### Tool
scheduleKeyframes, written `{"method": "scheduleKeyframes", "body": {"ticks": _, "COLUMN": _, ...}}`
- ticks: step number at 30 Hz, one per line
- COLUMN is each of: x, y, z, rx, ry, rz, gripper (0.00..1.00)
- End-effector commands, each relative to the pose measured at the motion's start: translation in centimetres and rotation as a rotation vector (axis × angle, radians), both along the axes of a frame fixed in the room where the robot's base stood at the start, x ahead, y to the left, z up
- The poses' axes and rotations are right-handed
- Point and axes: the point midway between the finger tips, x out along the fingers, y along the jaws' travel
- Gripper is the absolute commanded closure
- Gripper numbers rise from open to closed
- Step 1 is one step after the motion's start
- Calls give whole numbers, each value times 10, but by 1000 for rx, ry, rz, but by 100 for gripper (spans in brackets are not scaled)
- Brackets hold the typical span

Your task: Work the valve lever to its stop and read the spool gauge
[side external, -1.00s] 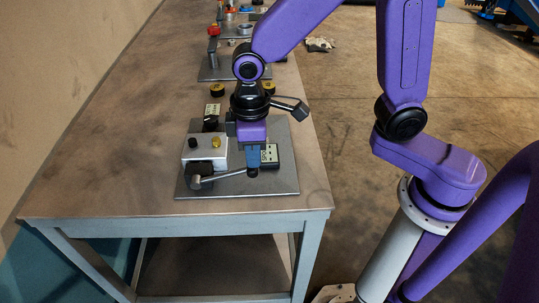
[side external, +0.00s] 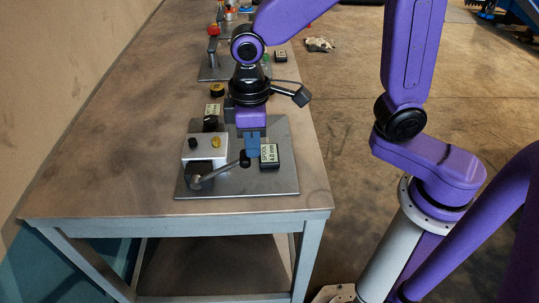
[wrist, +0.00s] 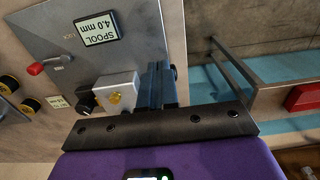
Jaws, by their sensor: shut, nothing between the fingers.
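The valve lever (side external: 220,172) is a grey rod with a black knob (side external: 245,159), pivoted at the front of the silver valve block (side external: 205,148). It slants up and right in the side view. My gripper (side external: 252,150) is shut and empty, its blue fingers just behind and right of the knob; I cannot tell whether they touch it. The spool gauge (side external: 269,155) stands right of the fingers and reads 4.0 mm. In the wrist view the gauge (wrist: 96,28) appears upside down, with the same reading.
The fixture sits on a grey plate (side external: 240,188) near the bench's front end. Black-and-yellow discs (side external: 217,90) and a second plate (side external: 208,72) are farther back. The bench left of the plate is clear.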

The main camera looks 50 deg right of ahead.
Motion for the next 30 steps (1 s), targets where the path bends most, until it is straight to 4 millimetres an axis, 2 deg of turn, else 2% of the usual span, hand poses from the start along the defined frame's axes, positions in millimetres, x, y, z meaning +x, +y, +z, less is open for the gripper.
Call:
{"method": "scheduleKeyframes", "body": {"ticks": 9, "x": 0, "y": 0, "z": 2, "rx": 0, "ry": 0, "rz": 0, "gripper": 100}}
{"method": "scheduleKeyframes", "body": {"ticks": 21, "x": 11, "y": 11, "z": 27, "rx": 1, "ry": -1, "rz": -1, "gripper": 100}}
{"method": "scheduleKeyframes", "body": {"ticks": 30, "x": 12, "y": 12, "z": 31, "rx": -1, "ry": 1, "rz": 0, "gripper": 100}}
